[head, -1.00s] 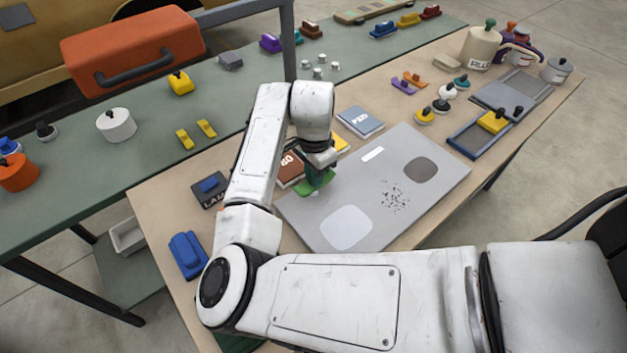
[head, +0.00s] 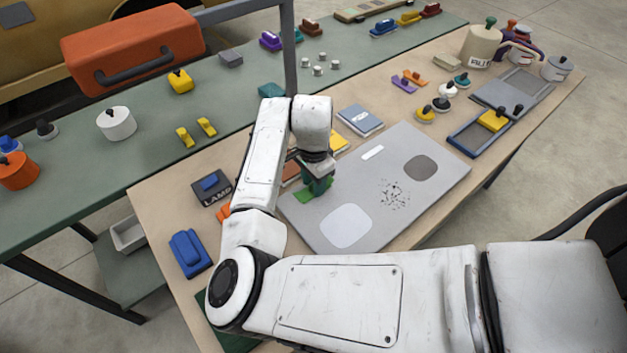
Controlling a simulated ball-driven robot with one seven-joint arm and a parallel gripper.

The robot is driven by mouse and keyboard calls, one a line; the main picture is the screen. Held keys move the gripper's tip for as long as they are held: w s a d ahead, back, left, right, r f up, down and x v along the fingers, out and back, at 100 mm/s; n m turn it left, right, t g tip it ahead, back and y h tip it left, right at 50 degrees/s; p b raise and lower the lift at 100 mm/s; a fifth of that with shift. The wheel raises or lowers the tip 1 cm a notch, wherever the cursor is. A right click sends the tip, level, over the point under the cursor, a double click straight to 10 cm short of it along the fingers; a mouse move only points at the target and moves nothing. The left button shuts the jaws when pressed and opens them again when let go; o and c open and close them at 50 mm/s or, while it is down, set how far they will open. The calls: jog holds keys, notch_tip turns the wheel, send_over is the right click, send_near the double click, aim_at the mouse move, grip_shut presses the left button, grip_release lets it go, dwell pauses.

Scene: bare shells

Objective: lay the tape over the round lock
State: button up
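A flat grey panel (head: 395,165) lies on the wooden table. It bears a pale rounded patch (head: 347,226), a dark rounded patch (head: 420,168), a dark speckled area (head: 394,194) and a small white strip (head: 372,153). I cannot tell which thing is the tape or the round lock. My gripper (head: 316,184) points down over the panel's left part, above and left of the pale patch. A green thing (head: 304,195) is at its tip, low over or touching the panel; whether it is held is unclear. The fingers are too small and hidden to read.
A black box marked LAMP (head: 216,200) and a blue block (head: 190,253) lie left of my arm. A blue-grey book (head: 360,120) lies behind the panel. A blue tray (head: 480,141) stands at right. Orange and yellow things are partly hidden behind my arm.

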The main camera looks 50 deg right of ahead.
jog(key=shift+r, duration=0.1)
notch_tip(320, 180, up, 12)
jog(key=b, duration=0.1)
dwell(0.4)
